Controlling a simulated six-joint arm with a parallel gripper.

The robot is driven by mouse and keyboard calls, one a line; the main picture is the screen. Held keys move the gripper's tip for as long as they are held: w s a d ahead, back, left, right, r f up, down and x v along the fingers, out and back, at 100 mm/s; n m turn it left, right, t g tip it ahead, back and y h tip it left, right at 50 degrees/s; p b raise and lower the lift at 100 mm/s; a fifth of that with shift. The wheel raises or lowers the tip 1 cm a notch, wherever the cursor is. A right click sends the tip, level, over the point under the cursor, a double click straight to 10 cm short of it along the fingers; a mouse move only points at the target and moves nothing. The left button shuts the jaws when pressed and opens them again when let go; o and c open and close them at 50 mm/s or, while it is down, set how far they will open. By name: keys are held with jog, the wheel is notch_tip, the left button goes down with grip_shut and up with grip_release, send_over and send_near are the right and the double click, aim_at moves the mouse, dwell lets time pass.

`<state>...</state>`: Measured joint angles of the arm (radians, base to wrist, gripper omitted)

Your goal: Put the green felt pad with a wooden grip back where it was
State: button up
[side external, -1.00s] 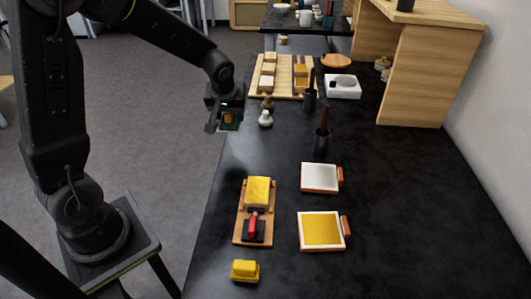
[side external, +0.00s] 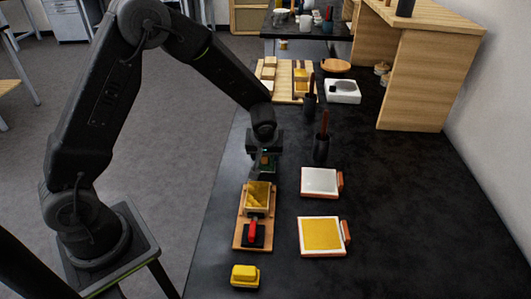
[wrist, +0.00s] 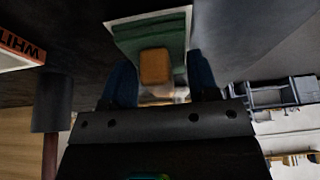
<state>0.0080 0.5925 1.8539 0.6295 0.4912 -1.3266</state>
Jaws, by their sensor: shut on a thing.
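My gripper (side external: 265,160) is shut on the wooden grip (wrist: 155,66) of the green felt pad (wrist: 178,28). The pad also shows in the side view (side external: 267,157), small and partly hidden by the gripper. It is held above the black table, close to the far end of a wooden board (side external: 240,235). On that board are a yellow block (side external: 258,197) and a dark pad with a red grip (side external: 253,232). Whether the held pad touches anything below cannot be told.
A white tray (side external: 319,181) and a yellow tray (side external: 321,235) lie to the right. A yellow piece (side external: 244,275) sits in front. Dark cups (side external: 321,148) with upright handles stand behind. A wooden rack (side external: 292,98) and white box (side external: 343,91) are farther back. The table's right side is clear.

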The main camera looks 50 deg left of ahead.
jog(key=o, duration=0.8)
jog(key=shift+f, duration=0.1)
jog(key=s+d+r+m+t+h, duration=0.1)
jog(key=s+d+r+m, duration=0.1)
jog(key=s+r, duration=0.6)
jog(key=s+d+r+m, duration=0.15)
jog(key=s+r, duration=0.35)
jog(key=r, duration=0.7)
jog(key=shift+s+d+r+m+t+h, duration=0.4)
jog(key=shift+s+m, duration=0.5)
jog(key=shift+s, duration=1.1)
jog(key=shift+s+d+r+m+t+h, duration=0.1)
jog(key=shift+s+d+r+m+h, duration=0.45)
jog(key=shift+s, duration=1.5)
jog(key=shift+s+r+m+t+h, duration=0.2)
jog(key=shift+s+r+m, duration=0.3)
jog(key=shift+s+m, duration=1.15)
jog(key=shift+s+n, duration=0.35)
